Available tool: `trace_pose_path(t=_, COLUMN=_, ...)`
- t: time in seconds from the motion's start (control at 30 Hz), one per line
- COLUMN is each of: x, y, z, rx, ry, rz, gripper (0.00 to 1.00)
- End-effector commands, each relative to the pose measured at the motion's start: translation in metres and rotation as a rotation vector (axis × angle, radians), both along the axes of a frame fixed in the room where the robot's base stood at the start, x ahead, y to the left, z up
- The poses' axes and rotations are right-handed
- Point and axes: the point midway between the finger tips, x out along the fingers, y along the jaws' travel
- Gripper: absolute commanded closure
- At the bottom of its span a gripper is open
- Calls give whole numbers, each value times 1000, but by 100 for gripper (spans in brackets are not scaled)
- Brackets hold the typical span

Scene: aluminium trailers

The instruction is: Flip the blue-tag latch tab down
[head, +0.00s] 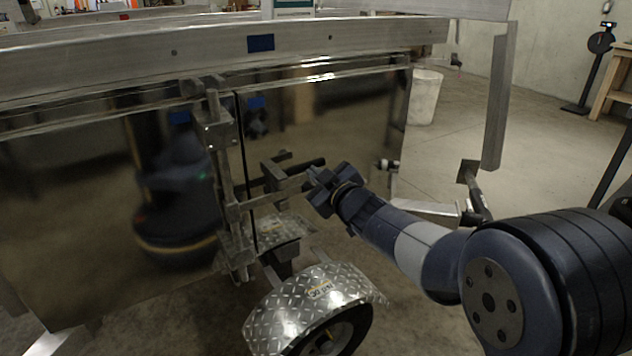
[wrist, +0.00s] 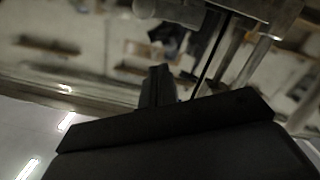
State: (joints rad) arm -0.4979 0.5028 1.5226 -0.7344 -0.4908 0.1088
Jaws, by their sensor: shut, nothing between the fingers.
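The blue tag (head: 260,43) is a small rectangle on the trailer's upper rail. Below it, a metal latch assembly (head: 222,150) stands upright along the seam between two mirror-like panels. A metal bar (head: 258,196) reaches sideways from it toward my gripper (head: 312,185). I cannot tell which part is the tab or whether my gripper touches the bar. In the wrist view, my gripper (wrist: 158,85) shows as dark, shut fingers with nothing between them. Metal latch parts (wrist: 175,12) are blurred at the top, apart from the fingertips in that picture.
The shiny panel (head: 350,120) reflects my own body and the tag. A diamond-plate fender (head: 300,305) over a wheel lies below my arm. A metal post (head: 496,95) stands to the right. A white bucket (head: 425,97) stands on open floor behind.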

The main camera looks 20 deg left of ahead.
Motion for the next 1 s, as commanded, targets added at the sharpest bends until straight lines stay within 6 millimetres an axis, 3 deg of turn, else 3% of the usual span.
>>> trace_pose_path(t=0.17, x=20, y=23, z=-4, rx=-1, ry=0, rz=2, gripper=100)
trace_pose_path(t=0.3, x=32, y=17, z=-25, rx=-1, ry=2, rz=-2, gripper=100)
trace_pose_path(t=0.47, x=38, y=14, z=-34, rx=-1, ry=1, rz=-1, gripper=100)
trace_pose_path(t=1.0, x=40, y=13, z=-36, rx=4, ry=7, rz=0, gripper=100)
